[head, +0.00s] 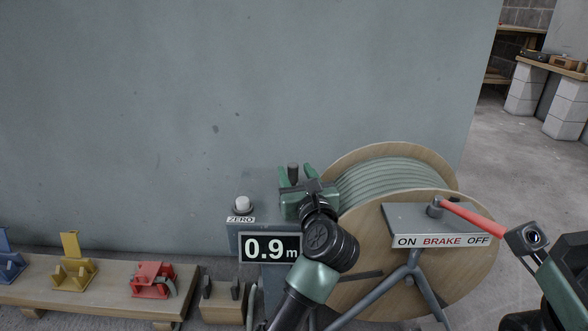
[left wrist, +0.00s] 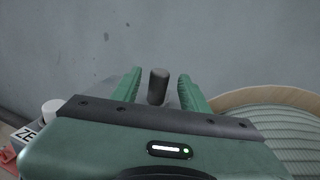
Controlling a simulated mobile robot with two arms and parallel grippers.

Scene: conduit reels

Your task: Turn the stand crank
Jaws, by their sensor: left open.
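A dark upright cylinder that looks like the crank's grip (head: 293,171) stands behind the counter box, left of the reel. It also shows in the left wrist view as a dark peg (left wrist: 158,87). My left gripper (head: 296,180) is open, with one green finger on each side of this grip. In the left wrist view the fingers (left wrist: 160,92) stand apart, with gaps visible on both sides of the peg. The rest of the crank is hidden behind my gripper and wrist.
The wooden reel (head: 480,232) of grey-green conduit stands at right. A brake plate (head: 408,217) carries a red lever (head: 470,217) close to my right arm. The counter display (head: 270,248) reads 0.9 m below a white ZERO button (head: 242,204). A low bench (head: 105,293) holds coloured fixtures.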

